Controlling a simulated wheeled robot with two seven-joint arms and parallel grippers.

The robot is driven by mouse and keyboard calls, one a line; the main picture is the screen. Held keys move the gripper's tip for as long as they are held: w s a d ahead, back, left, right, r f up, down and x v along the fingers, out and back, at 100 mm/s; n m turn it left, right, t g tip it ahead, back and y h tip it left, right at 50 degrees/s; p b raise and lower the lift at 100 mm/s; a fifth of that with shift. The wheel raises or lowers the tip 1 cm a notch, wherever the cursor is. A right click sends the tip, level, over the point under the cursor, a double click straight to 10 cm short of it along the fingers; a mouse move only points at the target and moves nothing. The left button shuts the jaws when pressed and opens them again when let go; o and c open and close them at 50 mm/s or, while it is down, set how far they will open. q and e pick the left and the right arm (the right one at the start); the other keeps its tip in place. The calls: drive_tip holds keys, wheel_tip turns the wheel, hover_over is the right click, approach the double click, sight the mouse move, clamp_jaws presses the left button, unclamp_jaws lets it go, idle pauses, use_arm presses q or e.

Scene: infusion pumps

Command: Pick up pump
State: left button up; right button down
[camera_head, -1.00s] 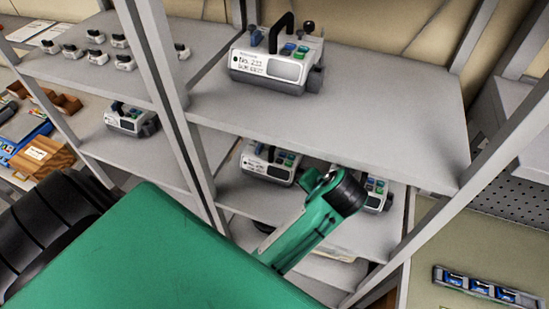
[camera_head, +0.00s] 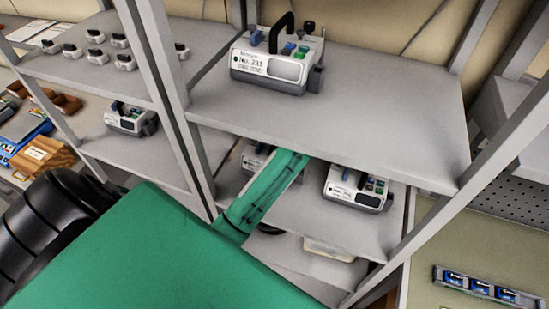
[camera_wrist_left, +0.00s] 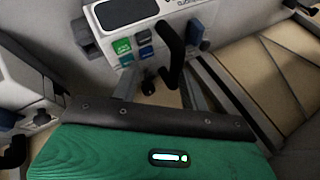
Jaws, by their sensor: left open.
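My left arm reaches from the lower left in the head view, its green link running under the upper shelf, which hides my left gripper there. In the left wrist view the left gripper (camera_wrist_left: 158,90) is open, its grey fingers beyond the dark edge of the green body. A pump (camera_wrist_left: 105,52) with a screen, green and blue buttons and a black handle (camera_wrist_left: 171,58) is close ahead; the handle appears between the fingers, not clasped. In the head view, one middle-shelf pump (camera_head: 250,160) is mostly hidden by my arm, another pump (camera_head: 355,188) stands to its right.
A pump (camera_head: 277,62) labelled No. 231 stands on the upper shelf (camera_head: 400,110). Another pump (camera_head: 130,119) is on the left shelf. A slanted grey post (camera_head: 165,80) stands close to my arm. A second device (camera_wrist_left: 25,85) shows at left in the wrist view.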

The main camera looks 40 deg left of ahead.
use_arm(q)
drive_tip(key=w+a, duration=0.2)
drive_tip(key=a, duration=0.1)
drive_tip(key=shift+a+r, duration=0.1)
drive_tip(key=shift+a, duration=0.05)
drive_tip(key=shift+w+a+f, duration=0.2)
drive_tip(key=shift+a+f, duration=0.05)
drive_tip(key=shift+f, duration=0.4)
drive_tip(key=shift+d+r, duration=0.1)
clamp_jaws()
drive_tip(key=shift+s, duration=0.1)
idle(0.4)
